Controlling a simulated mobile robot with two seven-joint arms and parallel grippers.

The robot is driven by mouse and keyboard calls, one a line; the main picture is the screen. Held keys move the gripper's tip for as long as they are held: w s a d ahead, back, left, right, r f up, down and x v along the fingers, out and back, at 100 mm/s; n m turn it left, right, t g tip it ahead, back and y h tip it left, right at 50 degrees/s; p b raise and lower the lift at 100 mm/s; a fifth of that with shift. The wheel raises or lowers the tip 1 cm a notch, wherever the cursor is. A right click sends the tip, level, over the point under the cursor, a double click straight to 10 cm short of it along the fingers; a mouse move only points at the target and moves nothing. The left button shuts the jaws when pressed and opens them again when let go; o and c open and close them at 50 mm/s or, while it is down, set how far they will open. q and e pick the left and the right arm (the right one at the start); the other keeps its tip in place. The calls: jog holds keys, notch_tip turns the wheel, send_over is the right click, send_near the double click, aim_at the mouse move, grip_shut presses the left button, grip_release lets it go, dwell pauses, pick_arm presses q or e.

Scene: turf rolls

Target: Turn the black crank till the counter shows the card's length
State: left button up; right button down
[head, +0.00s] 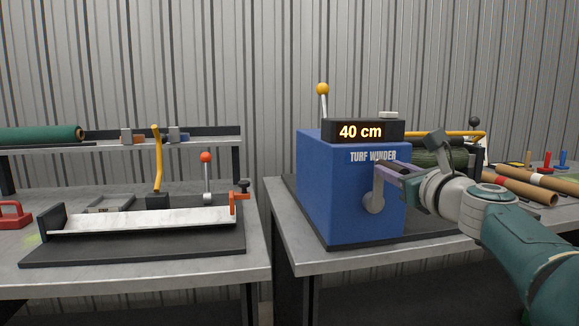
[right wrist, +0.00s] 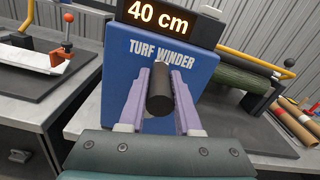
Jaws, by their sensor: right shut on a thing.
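The blue turf winder (head: 340,190) stands on the right bench, and its counter (head: 361,131) reads 40 cm. The counter also shows in the right wrist view (right wrist: 157,17). The crank's grey arm (head: 374,195) is on the winder's front face. My right gripper (head: 385,172) is at the top of the crank arm. In the right wrist view its two lilac fingers are shut on the black crank handle (right wrist: 160,92). A green turf roll (head: 440,158) lies behind the winder. I cannot make out a card with a length. My left gripper is not in view.
The left bench holds a black board with a pale trough (head: 140,220), a red-knobbed lever (head: 206,160) and a red handle (head: 14,214). A shelf behind carries a green roll (head: 40,135). Cardboard tubes (head: 520,187) lie at the right. A gap separates the benches.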

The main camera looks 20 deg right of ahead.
jog(key=shift+f, duration=0.1)
jog(key=c, duration=0.6)
grip_release()
jog(key=shift+s+p, duration=0.35)
jog(key=p+v, duration=0.2)
jog(key=v, duration=0.7)
jog(key=shift+p, duration=0.4)
jog(key=shift+s, duration=0.1)
